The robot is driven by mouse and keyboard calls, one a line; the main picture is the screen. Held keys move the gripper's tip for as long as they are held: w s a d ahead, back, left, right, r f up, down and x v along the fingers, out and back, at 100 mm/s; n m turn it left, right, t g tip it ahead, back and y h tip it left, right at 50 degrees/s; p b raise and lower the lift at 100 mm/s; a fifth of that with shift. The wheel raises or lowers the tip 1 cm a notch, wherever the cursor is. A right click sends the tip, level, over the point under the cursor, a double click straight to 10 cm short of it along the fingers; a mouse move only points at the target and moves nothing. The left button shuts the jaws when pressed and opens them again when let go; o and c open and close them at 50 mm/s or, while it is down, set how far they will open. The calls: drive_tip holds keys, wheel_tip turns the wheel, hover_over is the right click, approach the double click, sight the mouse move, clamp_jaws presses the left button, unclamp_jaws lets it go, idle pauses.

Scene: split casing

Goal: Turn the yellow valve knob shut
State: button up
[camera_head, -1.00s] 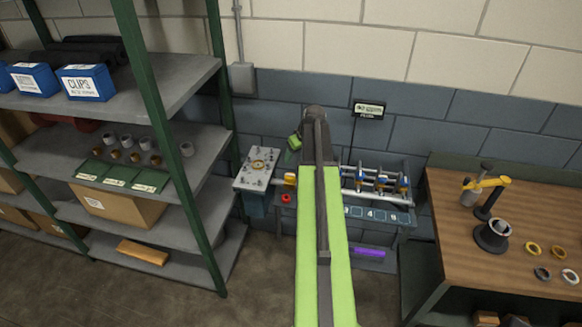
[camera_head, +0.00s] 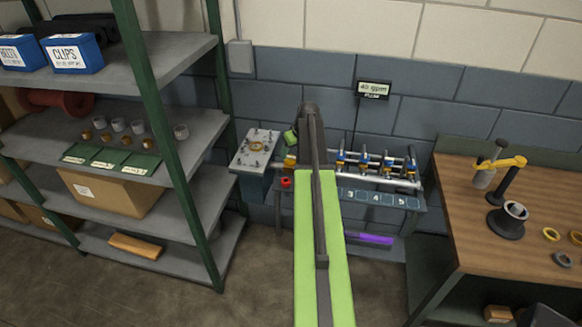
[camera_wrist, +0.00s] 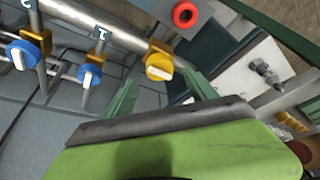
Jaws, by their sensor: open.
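The yellow valve knob (camera_wrist: 160,66) with a pale bar handle sits on a brass-coloured valve body on the pipe in the wrist view. My gripper (camera_wrist: 161,95) is open, its two green fingers spread on either side below the knob, apart from it. In the head view, a small yellow part (camera_head: 290,161) shows left of my arm, which hides most of the valve. The green of my gripper (camera_head: 290,137) shows just above it.
Blue valve knobs (camera_wrist: 90,76) stand beside the yellow one along the pipe. A red ring-shaped part (camera_wrist: 185,14) and a plate with studs (camera_head: 254,147) are near. A shelf rack (camera_head: 185,140) stands left, a wooden workbench (camera_head: 490,220) right. A wall display (camera_head: 374,89) reads 40 gpm.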

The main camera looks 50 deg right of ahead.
sight(291, 157)
drive_tip(key=b+x, duration=0.2)
drive_tip(key=x, duration=0.2)
drive_tip(key=shift+w+f, duration=0.1)
drive_tip(key=shift+f, duration=0.1)
drive_tip(key=shift+r, duration=0.15)
